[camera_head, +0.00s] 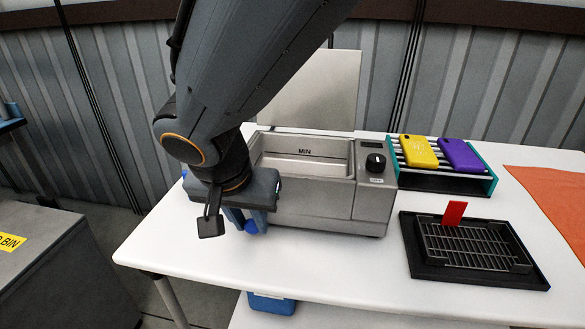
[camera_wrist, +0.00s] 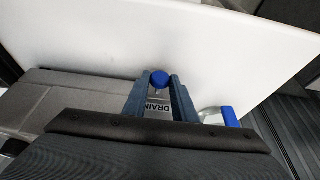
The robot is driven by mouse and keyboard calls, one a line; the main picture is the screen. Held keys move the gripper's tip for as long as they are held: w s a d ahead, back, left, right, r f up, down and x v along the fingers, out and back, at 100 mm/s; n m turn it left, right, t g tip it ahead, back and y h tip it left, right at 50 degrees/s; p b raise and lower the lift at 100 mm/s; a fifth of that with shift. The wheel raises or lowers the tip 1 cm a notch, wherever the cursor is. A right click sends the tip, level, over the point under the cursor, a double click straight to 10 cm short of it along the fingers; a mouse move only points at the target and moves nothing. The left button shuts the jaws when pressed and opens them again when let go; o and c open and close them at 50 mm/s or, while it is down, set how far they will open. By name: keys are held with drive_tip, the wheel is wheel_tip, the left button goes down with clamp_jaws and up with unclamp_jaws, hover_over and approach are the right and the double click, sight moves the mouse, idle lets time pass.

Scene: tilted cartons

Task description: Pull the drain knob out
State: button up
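The blue round drain knob (camera_wrist: 159,78) shows in the wrist view on the side of the metal fryer-like appliance (camera_head: 325,205), beyond a label reading "DRAIN" (camera_wrist: 157,107). My gripper (camera_wrist: 159,82) has one finger on each side of the knob. The fingertips are close to its edges; I cannot tell whether they touch it. In the head view my gripper (camera_head: 246,222) is low at the appliance's front left, with part of the blue knob (camera_head: 250,227) showing at the fingertips. My wrist hides the appliance's left end.
A blue-ended metal fitting (camera_wrist: 230,117) is right of my fingers in the wrist view. On the white table (camera_head: 340,262) are a black tray with a wire rack (camera_head: 428,272) and a rack holding yellow (camera_head: 418,152) and purple cases (camera_head: 461,155). The table's front is clear.

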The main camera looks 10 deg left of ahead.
clamp_jaws()
drive_tip(key=shift+s, duration=1.4)
drive_tip(key=o, duration=0.9)
unclamp_jaws()
drive_tip(key=shift+c, duration=0.2)
drive_tip(key=v, duration=0.7)
drive_tip(key=shift+s+r, duration=0.2)
drive_tip(key=shift+r, duration=0.15)
